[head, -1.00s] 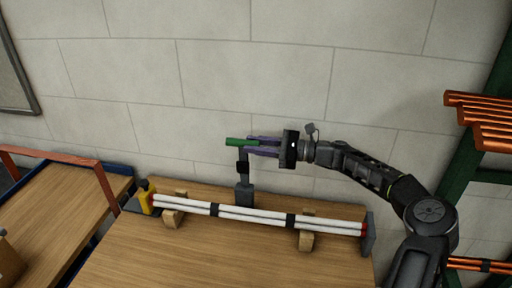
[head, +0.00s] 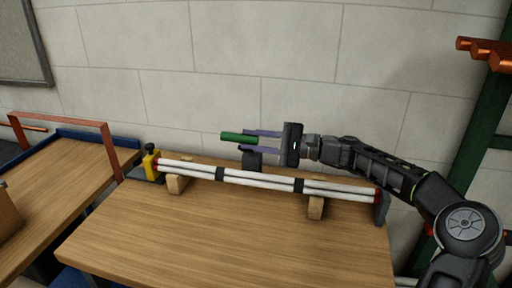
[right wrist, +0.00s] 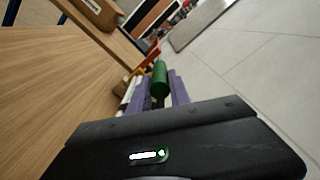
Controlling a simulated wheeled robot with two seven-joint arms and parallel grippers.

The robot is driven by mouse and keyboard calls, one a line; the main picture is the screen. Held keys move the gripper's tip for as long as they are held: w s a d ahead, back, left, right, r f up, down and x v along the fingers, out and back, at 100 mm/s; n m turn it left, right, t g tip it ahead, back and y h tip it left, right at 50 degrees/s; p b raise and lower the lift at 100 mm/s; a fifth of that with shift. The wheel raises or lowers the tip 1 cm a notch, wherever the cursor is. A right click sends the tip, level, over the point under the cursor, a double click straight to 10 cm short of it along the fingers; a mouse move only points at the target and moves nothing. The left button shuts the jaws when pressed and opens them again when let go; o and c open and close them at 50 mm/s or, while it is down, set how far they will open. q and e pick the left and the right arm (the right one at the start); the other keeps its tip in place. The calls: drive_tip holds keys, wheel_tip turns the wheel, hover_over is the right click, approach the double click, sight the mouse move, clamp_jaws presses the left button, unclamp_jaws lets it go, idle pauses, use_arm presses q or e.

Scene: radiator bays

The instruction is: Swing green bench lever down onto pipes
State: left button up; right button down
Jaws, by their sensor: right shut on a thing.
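The green lever handle (head: 238,137) is behind the pipes, at the back of the wooden bench, and its dark post (head: 253,160) is partly hidden. My right gripper (head: 262,140) comes in from the right and is shut on the green handle. In the right wrist view the green handle (right wrist: 160,80) stands between the purple fingers. The white pipes (head: 258,180) lie across two wooden blocks on the bench, bound with black bands. The handle is above and behind the pipes, apart from them. My left gripper is not in view.
A yellow clamp (head: 151,165) stands at the pipes' left end and a grey stop plate (head: 381,207) at the right end. The bench top (head: 220,235) in front is clear. Copper pipes (head: 485,50) hang on a green rack at right.

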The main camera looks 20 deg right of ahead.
drive_tip(key=s+a+f+n+b, duration=0.1)
drive_tip(key=s+f+n+b, duration=0.1)
drive_tip(key=f+b, duration=0.3)
drive_tip(key=s+a+f+n+b, duration=0.1)
drive_tip(key=f+n+b, duration=0.4)
drive_tip(key=b, duration=0.5)
drive_tip(key=shift+s+a+f+b, duration=0.35)
drive_tip(key=shift+a+f+b, duration=0.05)
drive_tip(key=shift+f, duration=0.25)
drive_tip(key=c, duration=1.2)
unclamp_jaws()
drive_tip(key=shift+r, duration=0.1)
